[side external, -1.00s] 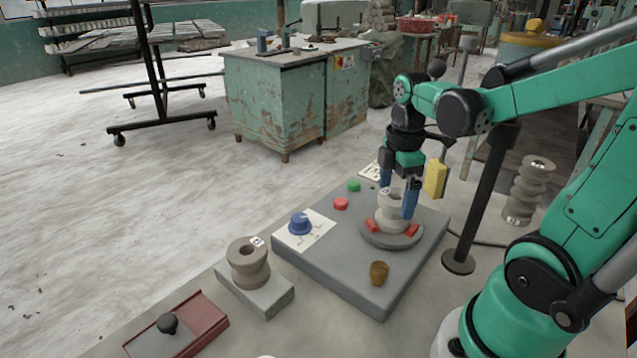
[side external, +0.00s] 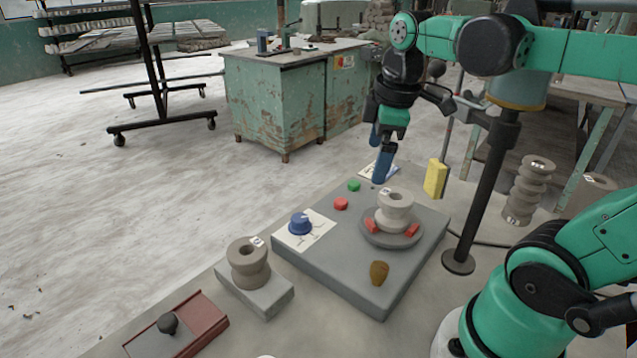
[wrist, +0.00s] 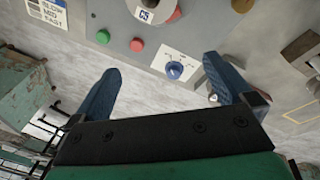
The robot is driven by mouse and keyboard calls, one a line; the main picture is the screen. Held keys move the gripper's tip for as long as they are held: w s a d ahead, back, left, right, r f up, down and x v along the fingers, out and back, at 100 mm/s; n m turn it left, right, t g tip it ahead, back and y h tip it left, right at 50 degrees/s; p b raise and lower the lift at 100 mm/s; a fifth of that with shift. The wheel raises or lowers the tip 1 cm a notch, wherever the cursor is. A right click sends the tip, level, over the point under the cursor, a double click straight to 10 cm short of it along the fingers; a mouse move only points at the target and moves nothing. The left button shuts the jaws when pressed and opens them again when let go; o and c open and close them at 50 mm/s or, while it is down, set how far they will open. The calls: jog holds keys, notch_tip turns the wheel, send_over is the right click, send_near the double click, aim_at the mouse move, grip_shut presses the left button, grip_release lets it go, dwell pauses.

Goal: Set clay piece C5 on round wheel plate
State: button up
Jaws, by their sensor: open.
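Clay piece C5 (side external: 395,206) is a pale grey, waisted clay ring. It stands upright on the round wheel plate (side external: 377,241), between red blocks on the plate. In the wrist view, its label C5 (wrist: 145,14) shows at the top edge, with most of the piece out of frame. My gripper (side external: 380,153) is above and behind the piece, to its left in the side view, and apart from it. Its blue fingers are spread and empty in the wrist view (wrist: 168,82).
The grey base has a green button (side external: 354,186), a red button (side external: 341,204), a blue knob (side external: 300,224) and a brown peg (side external: 379,272). Another labelled clay piece (side external: 248,266) stands on a grey block. A black post (side external: 480,195), yellow sponge (side external: 436,178) and stacked clay (side external: 527,190) are to the right.

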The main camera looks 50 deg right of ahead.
jog(key=w+a+f+m+t, duration=0.2)
jog(key=a+f+m+t, duration=0.2)
jog(key=a+m, duration=0.3)
jog(key=shift+a+f+t+y, duration=0.3)
jog(key=shift+a+t+y, duration=0.15)
jog(key=shift+a, duration=0.25)
